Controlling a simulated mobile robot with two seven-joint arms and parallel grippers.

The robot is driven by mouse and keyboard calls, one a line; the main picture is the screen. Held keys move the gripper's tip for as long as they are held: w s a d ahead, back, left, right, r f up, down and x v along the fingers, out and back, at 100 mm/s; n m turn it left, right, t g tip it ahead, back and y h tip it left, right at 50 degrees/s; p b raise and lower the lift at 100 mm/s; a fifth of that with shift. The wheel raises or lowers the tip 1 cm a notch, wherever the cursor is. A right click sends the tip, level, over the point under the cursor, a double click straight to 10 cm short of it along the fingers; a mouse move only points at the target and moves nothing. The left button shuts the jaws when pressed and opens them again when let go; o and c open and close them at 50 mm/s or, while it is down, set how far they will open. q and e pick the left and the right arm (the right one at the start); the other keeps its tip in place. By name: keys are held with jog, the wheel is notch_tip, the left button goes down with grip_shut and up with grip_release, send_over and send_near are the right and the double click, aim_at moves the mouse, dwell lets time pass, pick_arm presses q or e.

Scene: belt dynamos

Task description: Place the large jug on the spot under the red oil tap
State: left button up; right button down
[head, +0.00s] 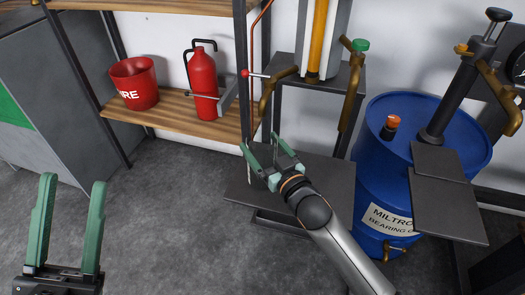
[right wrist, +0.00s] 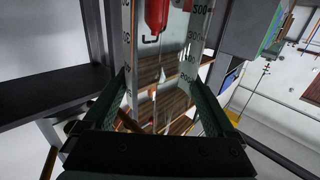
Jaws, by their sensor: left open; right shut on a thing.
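My right gripper (head: 272,146) is shut on a clear jug with a printed number scale (right wrist: 195,45), seen between the fingers in the right wrist view. The jug is hard to make out in the head view, where the gripper stands over the dark low platform (head: 237,192). The red oil tap has a red knob (head: 245,73) and a brass spout (head: 266,100); the spout hangs just above and behind my right gripper. I cannot tell whether the jug touches the platform. My left gripper (head: 70,190) is open and empty at the lower left.
Taps with a green knob (head: 360,45) and an orange knob (head: 461,49) are to the right. A blue drum (head: 385,160) stands right of my right arm. A fire bucket (head: 134,84) and an extinguisher (head: 202,85) are on the wooden shelf (head: 170,112). The left floor is clear.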

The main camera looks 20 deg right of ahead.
jog(key=shift+f, duration=0.25)
grip_release()
jog(key=shift+f, duration=0.1)
jog(key=s+d+p, duration=0.2)
jog(key=s+p, duration=0.1)
jog(key=s, duration=0.8)
jog(key=s+a+r+n+t+y, duration=0.2)
jog(key=s+r+n+y, duration=0.3)
jog(key=r, duration=0.7)
jog(key=s+a+r+n+t+y, duration=0.2)
jog(key=s+r+n+y, duration=0.3)
jog(key=r, duration=0.7)
jog(key=s+a+y, duration=0.1)
jog(key=s+y, duration=0.1)
jog(key=shift+s+r+n+t, duration=0.3)
jog(key=shift+r+n, duration=0.05)
jog(key=shift+n, duration=0.05)
